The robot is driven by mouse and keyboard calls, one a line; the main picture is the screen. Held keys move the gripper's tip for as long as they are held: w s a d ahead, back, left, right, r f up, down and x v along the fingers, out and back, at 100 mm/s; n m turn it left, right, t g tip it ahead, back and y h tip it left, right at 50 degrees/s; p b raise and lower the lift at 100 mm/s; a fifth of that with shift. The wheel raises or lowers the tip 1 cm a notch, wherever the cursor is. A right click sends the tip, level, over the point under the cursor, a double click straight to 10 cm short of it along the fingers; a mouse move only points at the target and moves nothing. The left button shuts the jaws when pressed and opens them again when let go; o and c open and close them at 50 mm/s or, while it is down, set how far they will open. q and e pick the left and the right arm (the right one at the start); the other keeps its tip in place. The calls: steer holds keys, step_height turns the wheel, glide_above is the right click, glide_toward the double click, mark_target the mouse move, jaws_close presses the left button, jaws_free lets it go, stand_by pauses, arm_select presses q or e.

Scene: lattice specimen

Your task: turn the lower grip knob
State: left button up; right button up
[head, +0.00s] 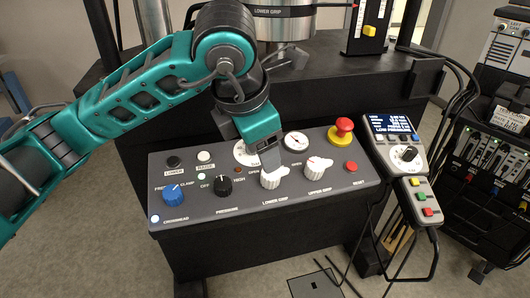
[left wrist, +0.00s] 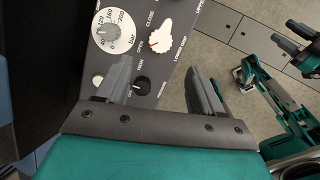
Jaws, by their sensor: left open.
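The lower grip knob (head: 270,179) is a white knob on the sloped grey control panel (head: 232,215), above its LOWER GRIP label. In the left wrist view the knob (left wrist: 162,35) shows whole, with a red mark on the side toward the OPEN label. My left gripper (head: 270,160) is above the panel and partly overlaps the knob in the head view. In the left wrist view my left gripper (left wrist: 158,68) has its fingers apart, with the knob beyond the tips and nothing between them. Teal parts at the right there look like my right arm; its jaws are unclear.
The similar upper grip knob (head: 318,165) is close on the right. A black pressure knob (head: 223,186) and blue knob (head: 174,194) are left. A red emergency button (head: 341,130) and gauge (head: 296,141) stand behind. A handheld pendant (head: 404,152) is beside the panel.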

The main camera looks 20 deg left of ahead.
arm_select(q)
steer(key=v, duration=0.2)
steer(key=shift+s+r, duration=0.1)
steer(key=shift+r, duration=0.15)
stand_by(0.5)
